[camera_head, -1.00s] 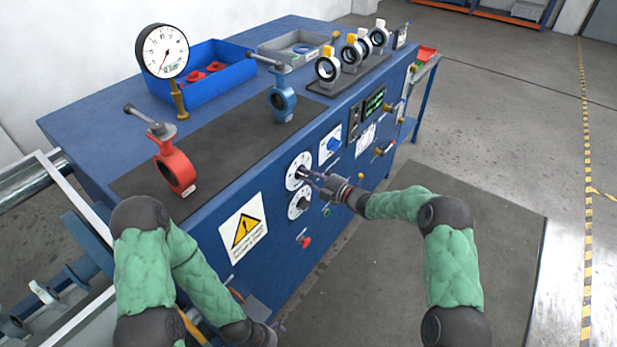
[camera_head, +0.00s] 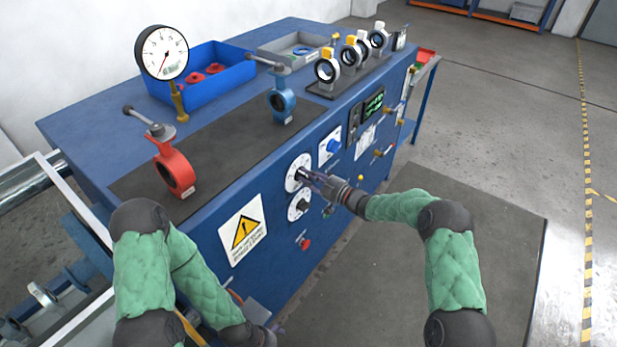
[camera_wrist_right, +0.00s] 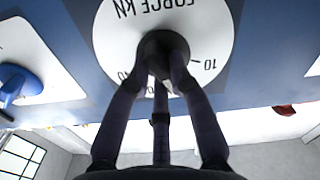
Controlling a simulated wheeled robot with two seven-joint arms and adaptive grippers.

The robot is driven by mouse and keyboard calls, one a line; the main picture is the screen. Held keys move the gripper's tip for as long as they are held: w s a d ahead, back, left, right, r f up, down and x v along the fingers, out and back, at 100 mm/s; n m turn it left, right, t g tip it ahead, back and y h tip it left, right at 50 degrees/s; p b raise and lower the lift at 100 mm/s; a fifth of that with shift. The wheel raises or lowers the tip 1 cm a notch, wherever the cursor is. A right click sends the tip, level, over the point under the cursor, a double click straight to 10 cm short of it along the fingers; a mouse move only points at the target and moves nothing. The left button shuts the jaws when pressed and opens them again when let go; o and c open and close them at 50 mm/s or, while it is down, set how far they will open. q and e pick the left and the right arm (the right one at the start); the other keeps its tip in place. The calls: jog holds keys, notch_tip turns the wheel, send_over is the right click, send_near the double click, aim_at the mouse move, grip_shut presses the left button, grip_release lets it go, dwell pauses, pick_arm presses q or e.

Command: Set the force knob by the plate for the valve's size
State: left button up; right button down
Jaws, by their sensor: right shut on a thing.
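The force knob (camera_wrist_right: 163,50) is dark and sits at the centre of a round white dial (camera_wrist_right: 212,40) marked "FORCE KN" in the right wrist view. The same dial (camera_head: 292,170) is on the blue front panel in the head view. My right gripper (camera_head: 306,174) is shut on the knob; its fingers (camera_wrist_right: 162,66) close around it and hide part of the scale. A red valve (camera_head: 175,172) and a blue valve (camera_head: 282,100) stand on the dark mat. The writing on their small plates is too small to read. My left gripper (camera_head: 272,332) is low by the bench, barely visible.
A second dial (camera_head: 297,205) is just below the first, with a blue switch (camera_head: 331,146) to the right. A gauge (camera_head: 164,52), a blue bin (camera_head: 215,75) and several ring valves (camera_head: 350,56) are on the bench. Floor right of the bench is open.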

jog(key=shift+f, duration=0.1)
jog(key=c, duration=1.1)
grip_release()
jog(key=shift+d, duration=0.1)
jog(key=v, duration=1.2)
